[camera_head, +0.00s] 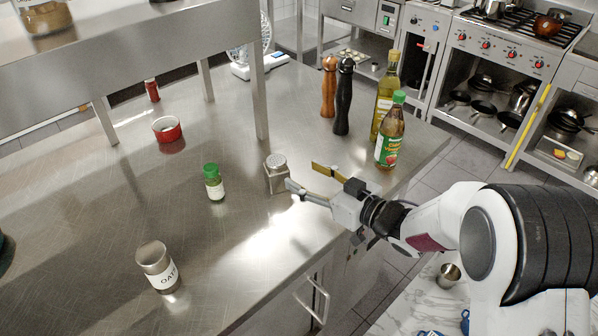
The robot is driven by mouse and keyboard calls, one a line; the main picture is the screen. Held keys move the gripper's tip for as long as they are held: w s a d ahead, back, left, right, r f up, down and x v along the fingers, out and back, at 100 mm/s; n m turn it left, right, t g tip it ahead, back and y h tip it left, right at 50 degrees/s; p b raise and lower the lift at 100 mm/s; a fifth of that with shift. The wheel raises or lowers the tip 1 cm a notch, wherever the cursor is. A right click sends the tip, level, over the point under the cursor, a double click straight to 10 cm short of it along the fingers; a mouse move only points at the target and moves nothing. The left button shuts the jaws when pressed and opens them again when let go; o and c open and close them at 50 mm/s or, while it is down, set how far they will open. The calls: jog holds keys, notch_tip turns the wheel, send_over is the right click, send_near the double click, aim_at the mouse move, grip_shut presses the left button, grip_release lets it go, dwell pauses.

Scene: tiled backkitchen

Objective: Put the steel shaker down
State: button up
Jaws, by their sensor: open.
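The steel shaker (275,174) stands upright on the steel counter (225,250), near its right part. It is a small metal container with a perforated domed top. My gripper (302,177) is just to the right of the shaker, with its fingers spread apart and pointing left toward it. The near finger's tip comes close to the shaker's lower right side; I cannot tell whether it touches. Nothing shows between the fingers.
A green-capped jar (213,183) stands left of the shaker, and an oats jar (157,267) nearer the front. Pepper mills (343,96) and bottles (390,132) stand behind my gripper. A red bowl (167,129) sits by the raised shelf (150,45). The counter's front middle is clear.

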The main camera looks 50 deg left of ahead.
jog(key=shift+d, duration=0.4)
jog(key=shift+r, duration=0.1)
dwell(0.5)
